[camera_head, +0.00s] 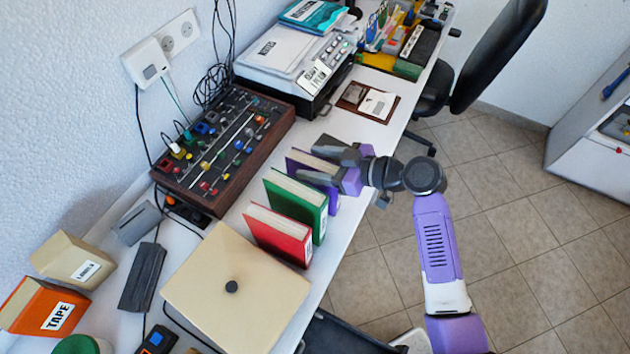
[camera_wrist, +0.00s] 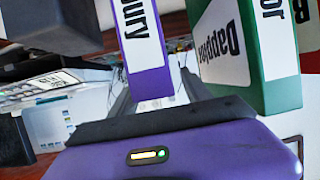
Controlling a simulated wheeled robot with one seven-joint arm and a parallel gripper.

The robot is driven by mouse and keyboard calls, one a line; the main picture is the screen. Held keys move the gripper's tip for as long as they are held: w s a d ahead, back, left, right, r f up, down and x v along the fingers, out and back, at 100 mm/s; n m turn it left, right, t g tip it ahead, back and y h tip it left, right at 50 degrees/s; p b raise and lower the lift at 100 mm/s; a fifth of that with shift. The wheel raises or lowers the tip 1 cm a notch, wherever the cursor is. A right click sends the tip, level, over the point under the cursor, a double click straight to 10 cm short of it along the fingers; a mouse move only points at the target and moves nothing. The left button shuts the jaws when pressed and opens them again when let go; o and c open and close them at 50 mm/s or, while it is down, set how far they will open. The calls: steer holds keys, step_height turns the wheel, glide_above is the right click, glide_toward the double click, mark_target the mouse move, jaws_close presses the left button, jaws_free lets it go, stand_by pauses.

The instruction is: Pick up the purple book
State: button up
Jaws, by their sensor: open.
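The purple book (camera_head: 299,157) stands upright on the white desk, last in a row of three books, partly covered by my gripper in the head view. In the wrist view the purple book's spine (camera_wrist: 139,40), with a white label, rises between my fingers. My gripper (camera_head: 330,160) is open around the book, one finger on each side. The left dark finger pad shows large in the wrist view, apart from the book. The other finger lies by the gap between the purple and green books. I cannot tell whether either finger touches the purple book.
A green book (camera_head: 297,200) and a red book (camera_head: 278,235) stand upright close by. A mixer panel (camera_head: 225,145) lies behind the row. A beige box (camera_head: 237,290) stands nearer. A brown notebook (camera_head: 368,102) lies beyond, and the desk's (camera_head: 352,200) right edge drops to the floor.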

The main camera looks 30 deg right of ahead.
jaws_close()
stand_by(0.4)
steer(key=shift+r, duration=0.1)
stand_by(0.9)
